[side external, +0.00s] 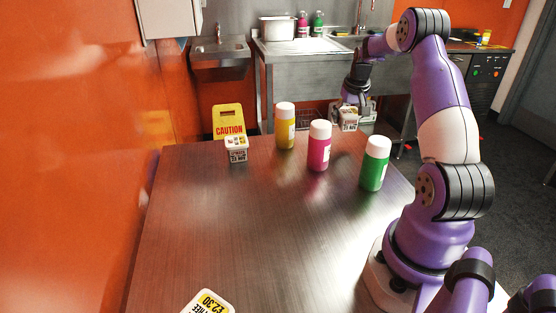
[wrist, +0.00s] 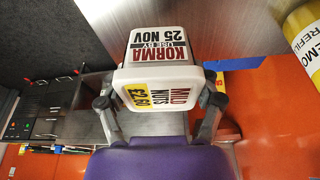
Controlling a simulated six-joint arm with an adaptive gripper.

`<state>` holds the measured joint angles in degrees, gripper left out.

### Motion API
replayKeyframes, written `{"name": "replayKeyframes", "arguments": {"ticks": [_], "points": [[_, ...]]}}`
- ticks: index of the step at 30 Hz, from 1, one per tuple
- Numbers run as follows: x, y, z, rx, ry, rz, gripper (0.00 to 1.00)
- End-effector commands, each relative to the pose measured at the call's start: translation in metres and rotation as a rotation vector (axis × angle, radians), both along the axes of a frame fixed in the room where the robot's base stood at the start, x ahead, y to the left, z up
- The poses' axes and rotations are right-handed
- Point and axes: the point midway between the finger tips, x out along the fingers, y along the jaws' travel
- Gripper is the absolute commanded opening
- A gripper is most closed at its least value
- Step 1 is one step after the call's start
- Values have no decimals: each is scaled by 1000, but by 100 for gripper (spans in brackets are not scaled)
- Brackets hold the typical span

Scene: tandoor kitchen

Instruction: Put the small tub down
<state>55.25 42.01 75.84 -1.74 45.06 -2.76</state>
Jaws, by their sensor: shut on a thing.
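My gripper (side external: 350,100) is shut on a small white tub (side external: 349,120), near the far right of the steel table. In the wrist view the tub (wrist: 158,52) sits between the two fingers of my gripper (wrist: 160,101); its side reads "KORMA, USE BY 25 NOV" and its lid "MILD NUTS" with a yellow price label. The tub looks held in the air by the table's far edge; I cannot tell how high, or whether it is over the top. A similar tub (side external: 236,151) stands at the table's far left. Another white lid (side external: 208,303) shows, cut off, at the front edge.
Yellow (side external: 285,128), magenta (side external: 319,148) and green (side external: 375,165) bottles stand in a slanting row on the table (side external: 240,220). A yellow caution sign (side external: 228,121) is behind the far left tub. The table's middle and left are clear. Sinks stand beyond.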

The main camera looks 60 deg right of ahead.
Motion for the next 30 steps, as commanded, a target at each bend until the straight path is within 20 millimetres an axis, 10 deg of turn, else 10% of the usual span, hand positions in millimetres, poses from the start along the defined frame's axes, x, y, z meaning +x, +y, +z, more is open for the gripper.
{"name": "replayKeyframes", "arguments": {"ticks": [18, 30], "points": [[0, -1, 118, -5, -3, 0, 24], [65, 79, 123, -2, -2, 231, 24]]}}
